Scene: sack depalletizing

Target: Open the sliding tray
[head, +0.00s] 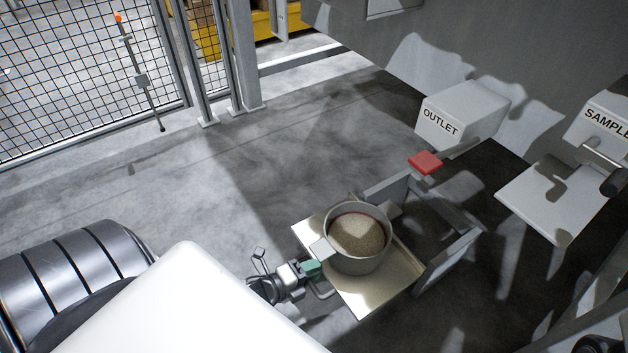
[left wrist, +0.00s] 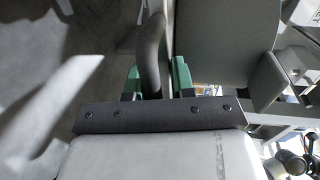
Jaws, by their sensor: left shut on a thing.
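The sliding tray (head: 385,295) is a pale metal plate at lower centre in the head view. It sticks out from between two grey side walls (head: 450,260). A round grey pot (head: 345,262) filled with grainy beige material stands upright on it. My left gripper (head: 311,268), with green fingertips, is at the tray's near left edge. It is shut on the tray's handle (left wrist: 150,55), a dark curved bar between the green fingertips in the left wrist view (left wrist: 158,78). Part of the handle is hidden by the gripper. My right gripper does not show.
A box marked OUTLET (head: 462,115) with a red block (head: 425,162) before it is behind the tray. A box marked SAMPLE (head: 600,120) and a pale plate (head: 548,200) are at right. Mesh fencing (head: 80,80) is at upper left. Open floor (head: 190,190) lies left of the tray.

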